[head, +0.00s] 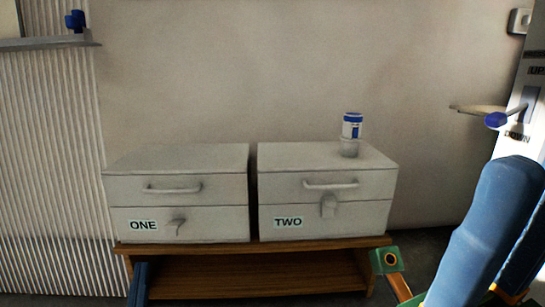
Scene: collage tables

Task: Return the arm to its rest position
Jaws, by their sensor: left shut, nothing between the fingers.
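My left gripper (138,284) shows only as a dark blue piece at the bottom edge, in front of the left end of the wooden bench. It is shut and empty, apart from the boxes. Blue, green and orange links of my arm (490,230) fill the lower right. No fingertips of my right gripper show there.
White boxes ONE (196,189) and TWO (287,190) stand on a wooden bench (255,247). A blue-and-white jar (351,126) stands on box TWO. A blue-tipped lever (495,119) sticks out from an UP/DOWN panel at right. A ledge (50,42) is upper left.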

